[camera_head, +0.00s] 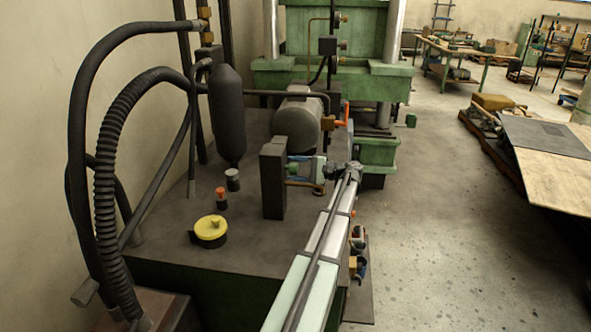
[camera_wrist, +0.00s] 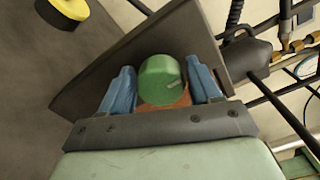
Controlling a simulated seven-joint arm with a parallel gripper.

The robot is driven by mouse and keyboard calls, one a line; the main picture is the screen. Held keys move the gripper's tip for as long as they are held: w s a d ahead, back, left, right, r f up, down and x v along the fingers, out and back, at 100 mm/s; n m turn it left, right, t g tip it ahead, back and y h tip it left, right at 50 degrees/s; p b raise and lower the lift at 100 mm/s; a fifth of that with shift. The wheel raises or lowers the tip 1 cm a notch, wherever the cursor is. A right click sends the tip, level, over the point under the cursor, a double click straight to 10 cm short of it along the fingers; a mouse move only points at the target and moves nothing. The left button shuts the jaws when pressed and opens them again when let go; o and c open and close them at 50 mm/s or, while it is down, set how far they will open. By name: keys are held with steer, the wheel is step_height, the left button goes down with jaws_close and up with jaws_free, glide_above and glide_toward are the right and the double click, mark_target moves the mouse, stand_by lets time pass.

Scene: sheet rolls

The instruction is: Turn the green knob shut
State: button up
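The green knob (camera_wrist: 162,80) is a short round cap with a pale mark line on its face, in the middle of the wrist view. The mark points right and slightly up. An orange-brown part (camera_wrist: 178,102) shows just below it. My gripper (camera_wrist: 160,72) has its two blue fingers apart, one on each side of the knob; a thin gap seems to show on the left, and contact on the right is unclear. In the head view my gripper (camera_head: 302,168) is at the dark upright block (camera_head: 272,180), and the knob is hard to make out there.
A yellow round cap (camera_head: 210,229) and small orange- and white-topped fittings (camera_head: 221,194) stand on the dark machine top (camera_head: 170,240). A dark cylinder (camera_head: 227,115) and thick hoses (camera_head: 105,170) are at the left. A grey tank (camera_head: 297,123) lies behind the block. Open floor is at the right.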

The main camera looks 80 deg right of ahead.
steer(key=shift+o, duration=1)
steer(key=shift+s, duration=0.1)
steer(key=s, duration=1.3)
steer(key=shift+s, duration=0.35)
